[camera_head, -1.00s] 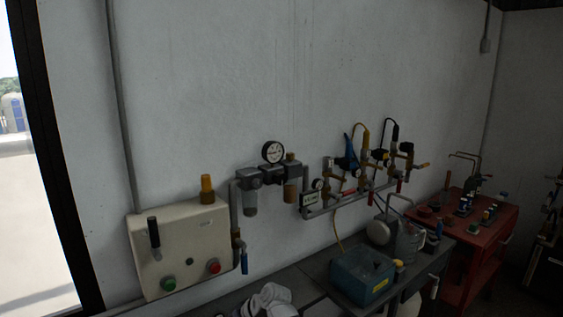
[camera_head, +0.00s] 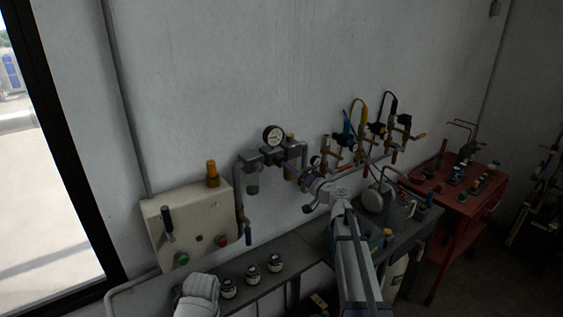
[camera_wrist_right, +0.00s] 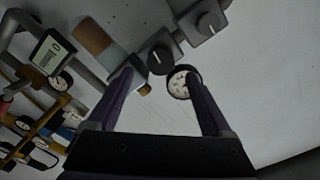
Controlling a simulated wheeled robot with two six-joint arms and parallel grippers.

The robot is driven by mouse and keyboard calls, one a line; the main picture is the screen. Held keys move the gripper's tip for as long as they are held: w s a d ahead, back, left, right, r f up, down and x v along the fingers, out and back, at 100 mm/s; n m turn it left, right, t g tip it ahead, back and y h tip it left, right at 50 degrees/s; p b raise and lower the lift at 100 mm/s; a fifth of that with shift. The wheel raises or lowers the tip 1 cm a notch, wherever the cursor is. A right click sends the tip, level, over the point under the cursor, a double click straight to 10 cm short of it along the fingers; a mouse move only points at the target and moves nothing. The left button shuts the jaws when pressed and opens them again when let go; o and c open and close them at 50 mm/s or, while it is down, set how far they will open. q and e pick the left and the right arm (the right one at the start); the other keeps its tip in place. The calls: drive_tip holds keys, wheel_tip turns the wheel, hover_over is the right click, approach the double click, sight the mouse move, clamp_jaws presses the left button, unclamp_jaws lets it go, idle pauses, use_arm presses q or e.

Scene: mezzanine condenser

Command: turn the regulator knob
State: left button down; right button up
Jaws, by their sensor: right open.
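The regulator assembly (camera_head: 268,155) is mounted on the wall, with a round white gauge (camera_head: 273,136) on top. In the right wrist view I see a dark round knob (camera_wrist_right: 159,60) with a pale pointer line, the gauge (camera_wrist_right: 184,82) beside it and a second dark knob (camera_wrist_right: 209,23) on a grey block. I cannot tell which of the two is the regulator knob. My right gripper (camera_wrist_right: 157,78) is open and empty. Its fingers point toward the first knob, apart from it. My left gripper is not in view.
A beige control box (camera_head: 187,228) with a lever and buttons is left of the regulator. A manifold with brass valves (camera_head: 362,150) is to the right. Several small jars (camera_head: 252,275) stand on the bench below. A red cart (camera_head: 455,190) stands further right.

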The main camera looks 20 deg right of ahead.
sight(280, 161)
drive_tip(key=x, duration=0.7)
drive_tip(key=shift+w+a, duration=0.1)
drive_tip(key=shift+w, duration=0.05)
clamp_jaws()
idle(0.5)
